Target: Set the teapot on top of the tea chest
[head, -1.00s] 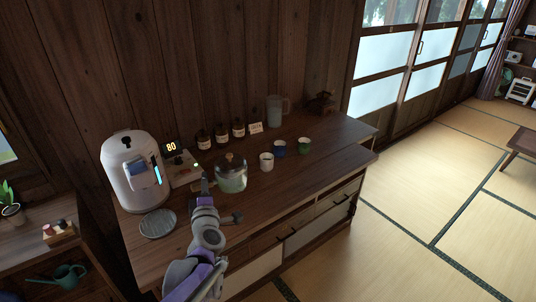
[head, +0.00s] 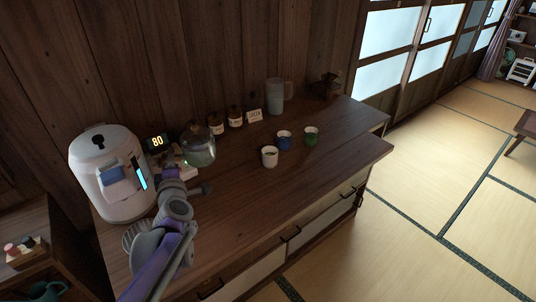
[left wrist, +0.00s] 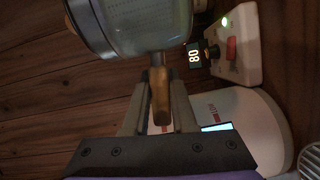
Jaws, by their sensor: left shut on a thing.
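The teapot (head: 199,152) is a clear glass pot with a dark lid, in front of the jars in the head view. My left gripper (head: 172,174) is shut on its handle. In the left wrist view the brown handle (left wrist: 160,95) sits between the two fingers, and the glass body (left wrist: 145,25) is beyond them. The teapot appears raised above the wooden counter (head: 235,205) and roughly upright. I cannot pick out a separate tea chest with certainty. My right gripper is not in view.
A white water dispenser (head: 105,180) stands left of the arm, beside a small unit showing 80 (head: 157,142). Labelled jars (head: 235,117), a pitcher (head: 275,97) and a dark wooden object (head: 327,87) line the back. The counter's front right is clear.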

